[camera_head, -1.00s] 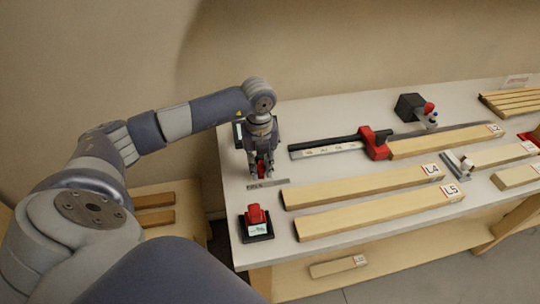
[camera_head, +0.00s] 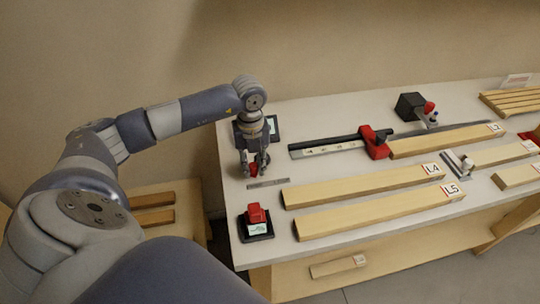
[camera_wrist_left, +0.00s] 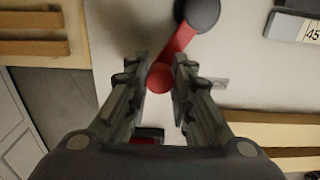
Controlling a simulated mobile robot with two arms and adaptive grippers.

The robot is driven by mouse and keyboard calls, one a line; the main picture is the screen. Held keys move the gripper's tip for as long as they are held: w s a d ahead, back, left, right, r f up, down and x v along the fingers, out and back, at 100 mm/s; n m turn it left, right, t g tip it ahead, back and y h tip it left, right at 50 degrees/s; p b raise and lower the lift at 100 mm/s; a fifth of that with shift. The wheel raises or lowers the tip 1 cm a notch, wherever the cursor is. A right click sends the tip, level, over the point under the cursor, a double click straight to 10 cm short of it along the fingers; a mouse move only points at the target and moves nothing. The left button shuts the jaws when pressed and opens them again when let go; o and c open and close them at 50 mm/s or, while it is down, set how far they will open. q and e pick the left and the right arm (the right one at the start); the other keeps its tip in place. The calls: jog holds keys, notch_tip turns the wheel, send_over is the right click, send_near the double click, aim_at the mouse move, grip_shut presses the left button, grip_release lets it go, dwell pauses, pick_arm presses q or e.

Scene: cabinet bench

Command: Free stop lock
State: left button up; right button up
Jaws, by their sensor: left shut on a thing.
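A red lever (camera_wrist_left: 178,45) with a round red end shows in the left wrist view. It joins a dark round hub (camera_wrist_left: 200,12) at the top and runs down left from it. My left gripper (camera_wrist_left: 162,76) is shut on the lever's round end. In the head view, my left gripper (camera_head: 253,172) points down at the left end of the bench, and a bit of red shows between its fingers. The gripper hides most of the lever there. A red stop block (camera_head: 373,142) sits at the right end of a dark rail with a scale. My right gripper is out of view.
A small dark-framed screen (camera_head: 272,128) stands behind the gripper. A red device on a black base (camera_head: 256,222) is in front of it. Timber pieces L4 (camera_head: 365,187) and L5 (camera_head: 380,212) lie to the right. A black block (camera_head: 409,106) stands farther back.

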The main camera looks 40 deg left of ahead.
pick_arm(q)
jog(key=shift+a, duration=0.3)
dwell(0.4)
jog(key=o, duration=0.8)
jog(key=shift+c, duration=0.2)
jog(key=shift+r+p, duration=2.95)
jog(key=shift+r, duration=1.6)
jog(key=shift+f, duration=0.1)
